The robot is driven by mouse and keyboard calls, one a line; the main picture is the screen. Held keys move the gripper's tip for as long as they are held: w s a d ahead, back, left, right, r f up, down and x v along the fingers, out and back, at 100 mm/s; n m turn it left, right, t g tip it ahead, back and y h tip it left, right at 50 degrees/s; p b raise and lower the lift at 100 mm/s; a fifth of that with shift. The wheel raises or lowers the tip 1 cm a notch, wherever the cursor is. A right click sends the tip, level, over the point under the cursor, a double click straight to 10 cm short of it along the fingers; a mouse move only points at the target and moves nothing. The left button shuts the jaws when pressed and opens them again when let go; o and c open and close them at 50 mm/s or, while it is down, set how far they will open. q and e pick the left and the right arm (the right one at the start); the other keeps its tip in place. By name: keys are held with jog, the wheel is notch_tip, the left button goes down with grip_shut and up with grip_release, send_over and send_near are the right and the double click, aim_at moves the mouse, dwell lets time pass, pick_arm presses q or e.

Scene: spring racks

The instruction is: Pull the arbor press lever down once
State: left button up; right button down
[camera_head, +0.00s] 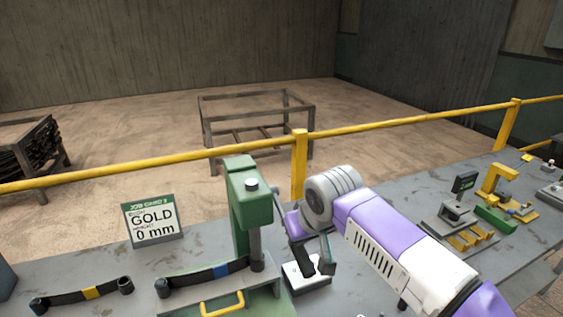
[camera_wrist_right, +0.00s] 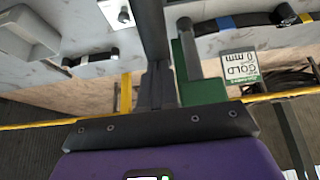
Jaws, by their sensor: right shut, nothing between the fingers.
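The green arbor press (camera_head: 247,205) stands on the bench in the head view, with a grey ram at its front. Its green body also shows beside my fingers in the right wrist view (camera_wrist_right: 196,80). A dark bar with a black end (camera_head: 303,262), which looks like the lever, slants down right of the press; I cannot tell it surely from my own finger parts. My right gripper (camera_head: 325,262) is shut and empty close beside this bar, pointing down, partly hidden by my wrist. It also shows in the right wrist view (camera_wrist_right: 153,40). Contact with the lever cannot be made out. My left gripper is out of view.
A sign reading GOLD 0 mm (camera_head: 153,222) stands left of the press. Dark strips with a yellow (camera_head: 90,293) and a blue band (camera_head: 220,271) lie in front. Fixtures (camera_head: 460,225) stand on the right. A yellow rail (camera_head: 170,160) runs behind the bench.

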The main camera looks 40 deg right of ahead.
jog(key=shift+w+d+r+p, duration=0.1)
jog(key=shift+w+r+p, duration=0.2)
jog(key=shift+r+p, duration=0.65)
jog(key=shift+w+d+r+p, duration=0.15)
jog(key=shift+w+r+p, duration=0.2)
jog(key=shift+r+p, duration=0.6)
jog(key=shift+w+d+r+p, duration=0.1)
jog(key=shift+w+r+p, duration=0.2)
jog(key=shift+r+p, duration=0.6)
jog(key=shift+s+a+r, duration=0.1)
jog(key=shift+s+a, duration=0.1)
jog(key=shift+s, duration=0.35)
jog(key=s+a+r, duration=0.3)
jog(key=s, duration=0.7)
jog(key=shift+s+a+r+p, duration=0.15)
jog(key=shift+s+r+p, duration=0.05)
jog(key=shift+r+p, duration=0.1)
jog(key=shift+r, duration=0.1)
